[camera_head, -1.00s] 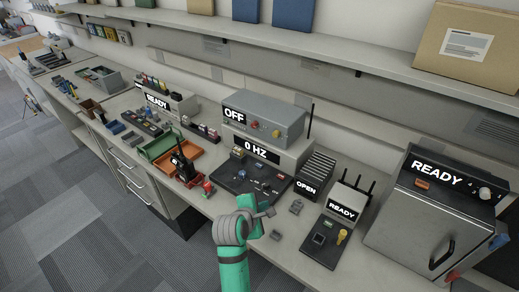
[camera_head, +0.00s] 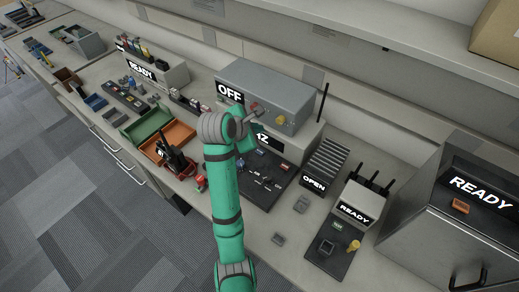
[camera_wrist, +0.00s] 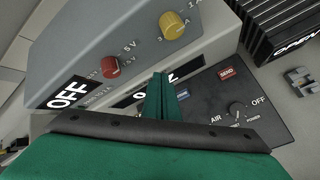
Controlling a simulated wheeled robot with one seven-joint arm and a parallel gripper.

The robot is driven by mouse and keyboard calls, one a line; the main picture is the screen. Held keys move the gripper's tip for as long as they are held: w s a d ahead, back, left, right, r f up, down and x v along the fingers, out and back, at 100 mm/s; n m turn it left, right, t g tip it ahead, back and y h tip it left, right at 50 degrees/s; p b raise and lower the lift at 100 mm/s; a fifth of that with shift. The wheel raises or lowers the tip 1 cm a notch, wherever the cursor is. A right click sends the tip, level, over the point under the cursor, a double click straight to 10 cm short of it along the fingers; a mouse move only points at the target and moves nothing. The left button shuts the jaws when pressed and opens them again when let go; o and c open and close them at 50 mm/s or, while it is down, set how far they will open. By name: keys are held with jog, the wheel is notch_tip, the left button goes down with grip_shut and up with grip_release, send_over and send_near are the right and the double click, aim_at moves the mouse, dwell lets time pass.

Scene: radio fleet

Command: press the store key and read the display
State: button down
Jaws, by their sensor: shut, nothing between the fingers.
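My gripper (camera_head: 256,113) is shut and empty, in front of the grey box marked OFF (camera_head: 268,95). In the wrist view its green fingers (camera_wrist: 160,78) stand over the lower display. That display (camera_head: 264,140) is partly hidden by my gripper; only "HZ" shows in the head view. The dark key panel (camera_head: 262,195) lies below it, partly behind my arm. In the wrist view the panel carries a red key (camera_wrist: 227,73), a blue key (camera_wrist: 182,93) and a knob (camera_wrist: 237,110) with AIR, OFF and POWER labels. I cannot make out which key is the store key.
A red knob (camera_wrist: 110,67) and a yellow knob (camera_wrist: 172,25) are on the grey box. A finned OPEN unit (camera_head: 326,163), a READY unit with antennas (camera_head: 362,202) and an oven-like READY cabinet (camera_head: 440,225) stand to the right. A handheld radio (camera_head: 176,150) stands at left.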

send_over(258, 153)
notch_tip(258, 153, down, 8)
jog(key=shift+d+r, duration=0.1)
jog(key=shift+r, duration=0.1)
jog(key=shift+s+f, duration=0.2)
jog(key=shift+f, duration=0.4)
jog(key=shift+f, duration=0.25)
dwell(1.7)
jog(key=shift+f, duration=0.15)
jog(key=shift+f, duration=0.4)
dwell(0.9)
jog(key=shift+r, duration=0.8)
jog(key=shift+r, duration=0.1)
